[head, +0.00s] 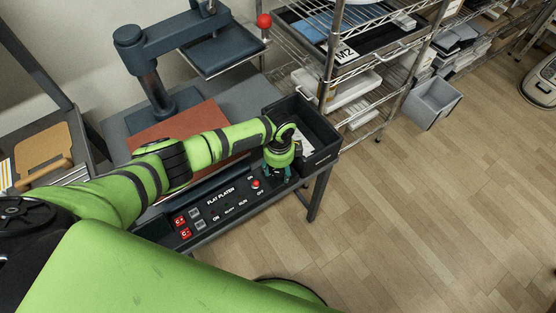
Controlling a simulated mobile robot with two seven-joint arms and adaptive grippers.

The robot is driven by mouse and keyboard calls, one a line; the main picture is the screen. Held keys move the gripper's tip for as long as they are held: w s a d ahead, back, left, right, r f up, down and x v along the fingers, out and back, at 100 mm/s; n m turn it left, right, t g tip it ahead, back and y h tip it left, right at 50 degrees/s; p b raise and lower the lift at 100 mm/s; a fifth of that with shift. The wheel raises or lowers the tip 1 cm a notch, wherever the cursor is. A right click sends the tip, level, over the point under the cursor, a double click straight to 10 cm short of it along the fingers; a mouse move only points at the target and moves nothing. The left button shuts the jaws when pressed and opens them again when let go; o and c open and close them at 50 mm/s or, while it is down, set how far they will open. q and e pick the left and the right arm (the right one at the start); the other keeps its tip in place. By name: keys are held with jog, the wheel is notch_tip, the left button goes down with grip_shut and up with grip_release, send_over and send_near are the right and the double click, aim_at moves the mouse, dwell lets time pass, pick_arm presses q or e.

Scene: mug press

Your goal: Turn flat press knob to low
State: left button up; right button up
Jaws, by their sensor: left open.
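The flat press control panel (228,207) is a dark box labelled "FLAT PLATER", on the front of the press bench. It carries small red displays (180,221) at its left, several small labels, and a red button (256,184) toward its right. My left gripper (283,175) points down over the panel's right end, just right of the red button. It is open, and its dark fingers are apart. I cannot make out the knob; the gripper may be covering it, and no setting can be read. I cannot tell whether the fingers touch anything. My right gripper is not in view.
A black open bin (315,130) stands right beside my left gripper on the bench. A red-brown pad (200,120) and the dark press (160,50) with a red ball handle (264,20) are behind. A wire shelf (350,60) stands behind right. The wooden floor (430,220) at right is clear.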

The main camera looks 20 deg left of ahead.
aim_at(278, 171)
pick_arm(q)
notch_tip(278, 171, up, 12)
jog(key=shift+a+f, duration=0.2)
dwell(0.5)
